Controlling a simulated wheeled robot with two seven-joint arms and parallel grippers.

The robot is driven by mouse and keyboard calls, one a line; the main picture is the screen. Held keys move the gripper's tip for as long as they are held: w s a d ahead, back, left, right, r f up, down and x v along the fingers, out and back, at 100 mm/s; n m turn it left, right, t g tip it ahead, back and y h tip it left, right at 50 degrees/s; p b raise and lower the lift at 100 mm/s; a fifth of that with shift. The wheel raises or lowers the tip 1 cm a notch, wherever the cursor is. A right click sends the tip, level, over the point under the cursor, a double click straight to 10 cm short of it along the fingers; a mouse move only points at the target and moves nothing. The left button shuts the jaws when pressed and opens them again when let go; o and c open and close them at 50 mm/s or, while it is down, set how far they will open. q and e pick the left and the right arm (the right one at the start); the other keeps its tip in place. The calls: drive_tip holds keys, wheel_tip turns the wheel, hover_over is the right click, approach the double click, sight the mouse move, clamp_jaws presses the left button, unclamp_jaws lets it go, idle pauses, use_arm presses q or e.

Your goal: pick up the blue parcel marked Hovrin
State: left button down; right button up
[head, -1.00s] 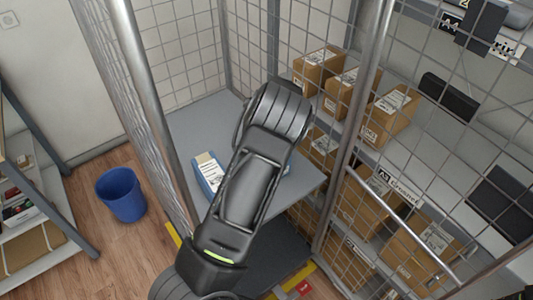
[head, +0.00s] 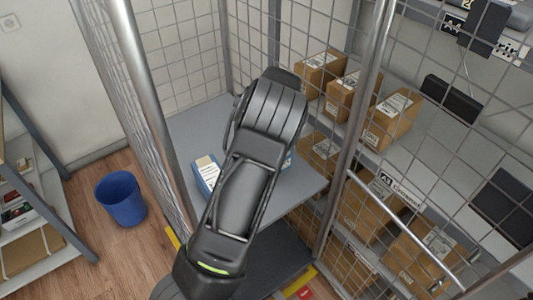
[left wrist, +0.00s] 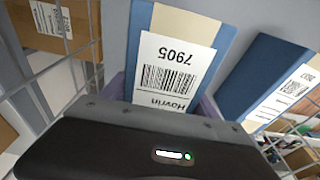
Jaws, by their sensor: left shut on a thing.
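The blue parcel marked Hovrin (left wrist: 180,30) fills the middle of the left wrist view, its white label upside down with the number 7905. My left gripper (left wrist: 163,97) is shut on it, with a finger along each side. In the head view my left arm hides the gripper and most of this parcel; only a small blue and white bit of it (head: 287,162) shows right of the arm. A second blue parcel (head: 206,173) lies on the grey shelf left of my arm. It also shows at the right of the left wrist view (left wrist: 262,75), its label's name unreadable.
Wire mesh panels and a metal post (head: 350,150) stand close around the grey shelf (head: 195,125). Brown cartons (head: 390,118) fill the racks at right. A blue bin (head: 121,198) stands on the floor at left.

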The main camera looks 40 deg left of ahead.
use_arm(q)
wheel_tip(320, 180, up, 5)
drive_tip(key=shift+f, duration=0.2)
drive_tip(key=shift+r, duration=0.1)
